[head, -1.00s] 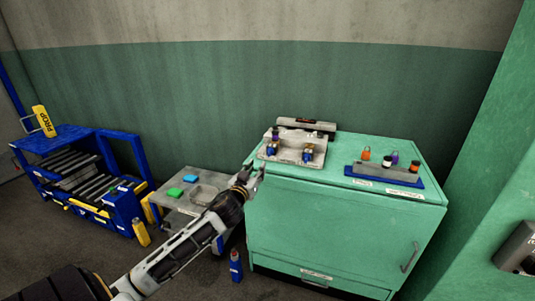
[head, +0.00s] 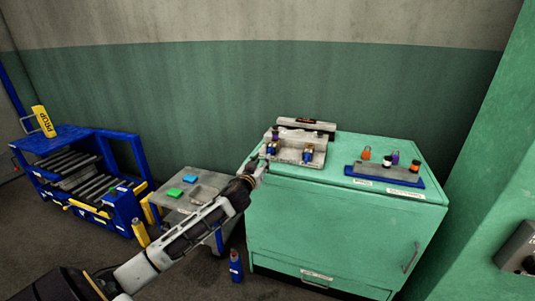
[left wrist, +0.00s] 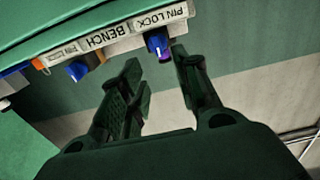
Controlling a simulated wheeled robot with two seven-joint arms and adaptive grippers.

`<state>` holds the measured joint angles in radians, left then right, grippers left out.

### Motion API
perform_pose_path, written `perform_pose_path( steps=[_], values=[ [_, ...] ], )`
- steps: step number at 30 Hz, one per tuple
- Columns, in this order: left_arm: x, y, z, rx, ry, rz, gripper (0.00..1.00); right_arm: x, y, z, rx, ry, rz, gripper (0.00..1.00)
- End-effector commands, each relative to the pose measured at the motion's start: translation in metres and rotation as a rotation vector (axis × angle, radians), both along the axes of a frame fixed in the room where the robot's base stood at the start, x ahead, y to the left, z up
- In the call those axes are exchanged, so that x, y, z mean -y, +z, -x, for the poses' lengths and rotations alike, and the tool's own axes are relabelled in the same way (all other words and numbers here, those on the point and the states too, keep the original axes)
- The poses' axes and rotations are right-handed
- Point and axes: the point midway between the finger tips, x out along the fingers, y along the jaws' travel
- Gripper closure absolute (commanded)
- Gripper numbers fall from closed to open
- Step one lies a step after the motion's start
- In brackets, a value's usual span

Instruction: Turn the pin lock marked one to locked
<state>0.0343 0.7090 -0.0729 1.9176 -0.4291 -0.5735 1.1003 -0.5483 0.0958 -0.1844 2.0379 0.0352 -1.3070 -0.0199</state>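The grey pin lock bench (head: 313,142) stands on the left part of the green cabinet top, with small blue and brass locks at its front. One is the right front lock (head: 307,154). My left gripper (head: 259,168) is at the bench's front left corner. In the left wrist view my left gripper (left wrist: 157,65) is open and empty. A blue knob with a purple end (left wrist: 158,44) shows just beyond and between its fingertips; contact cannot be told. Another blue knob (left wrist: 77,70) is further left, below the bench label (left wrist: 120,34). The lock numbers are not legible.
The green cabinet (head: 330,235) has a blue tray (head: 385,176) with coloured pins at its right. A grey side table (head: 175,203) with green and blue blocks stands left. A blue rack (head: 125,208) is further left. A blue bottle (head: 235,266) stands on the floor.

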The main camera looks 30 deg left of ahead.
Motion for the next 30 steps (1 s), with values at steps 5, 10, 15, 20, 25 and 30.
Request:
perform_pose_path(
  steps=[5,10,15,20,25,30],
  values=[
    [-0.003,0.001,-0.012,0.002,0.0,0.0,0.68,0.0,-0.001,0.001,-0.002,0.0,-0.001,0.5],
    [-0.006,0.001,-0.022,0.002,0.0,-0.001,0.68,0.0,-0.001,0.002,-0.004,0.001,-0.001,0.5],
    [-0.007,0.0,-0.032,0.001,-0.001,-0.001,0.68,0.0,0.0,0.001,-0.003,0.0,-0.001,0.5],
    [-0.01,0.001,-0.042,0.001,-0.001,0.0,0.68,-0.001,0.003,0.0,0.003,0.001,-0.004,0.5],
    [-0.013,0.001,-0.052,0.001,0.0,0.0,0.68,-0.002,0.006,-0.002,0.011,0.001,-0.005,0.5],
    [-0.015,0.001,-0.062,0.001,0.0,0.0,0.68,-0.002,0.005,-0.001,0.009,0.001,-0.006,0.5]
  ],
)
